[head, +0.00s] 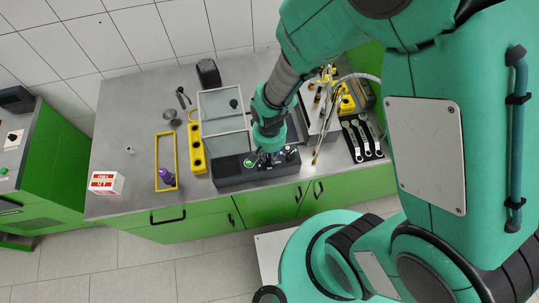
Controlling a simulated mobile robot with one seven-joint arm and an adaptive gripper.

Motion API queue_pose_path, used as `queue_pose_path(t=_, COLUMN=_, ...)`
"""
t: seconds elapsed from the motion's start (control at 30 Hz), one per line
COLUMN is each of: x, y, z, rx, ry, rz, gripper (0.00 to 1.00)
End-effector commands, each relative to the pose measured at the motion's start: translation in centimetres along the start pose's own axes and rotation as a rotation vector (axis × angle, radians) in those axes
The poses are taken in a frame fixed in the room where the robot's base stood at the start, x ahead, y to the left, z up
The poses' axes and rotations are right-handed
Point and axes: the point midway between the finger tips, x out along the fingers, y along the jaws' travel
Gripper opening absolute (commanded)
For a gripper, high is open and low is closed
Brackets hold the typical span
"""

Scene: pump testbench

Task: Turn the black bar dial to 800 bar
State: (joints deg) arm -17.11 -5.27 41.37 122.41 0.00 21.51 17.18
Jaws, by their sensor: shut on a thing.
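The dark control panel (230,177) of the pump testbench sits at the front edge of the grey counter. My arm reaches down from above and my gripper (269,161) is at the panel's top face, small in this view. It is shut on what appears to be the black bar dial, which the gripper mostly hides. The dial's scale and pointer cannot be read. A lit green-white button (249,163) shows just left of the gripper, and dark controls (291,153) show to its right.
Clear-lidded compartments (222,104) stand behind the panel. To the left are a yellow block with holes (196,150), a yellow frame (157,147), a purple item (167,176) and a red-white box (105,182). The left counter is mostly clear.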

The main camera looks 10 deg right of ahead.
Motion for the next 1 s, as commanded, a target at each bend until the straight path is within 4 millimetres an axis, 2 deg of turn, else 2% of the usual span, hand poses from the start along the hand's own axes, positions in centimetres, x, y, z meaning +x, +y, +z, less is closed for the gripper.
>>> queue_pose_path(t=0.17, x=-0.1, y=-0.1, z=-0.2, rx=-0.001, ry=0.003, rz=-0.001, gripper=0.00)
queue_pose_path(t=0.2, x=-0.1, y=-0.1, z=-0.2, rx=-0.001, ry=0.003, rz=-0.001, gripper=0.25)
queue_pose_path(t=0.27, x=-0.1, y=0.0, z=-0.1, rx=-0.001, ry=0.003, rz=-0.001, gripper=0.36)
queue_pose_path(t=0.73, x=-0.5, y=0.0, z=-0.1, rx=-0.001, ry=0.001, rz=0.000, gripper=0.36)
queue_pose_path(t=1.0, x=-3.1, y=0.0, z=-0.1, rx=-0.001, ry=0.004, rz=-0.001, gripper=0.36)
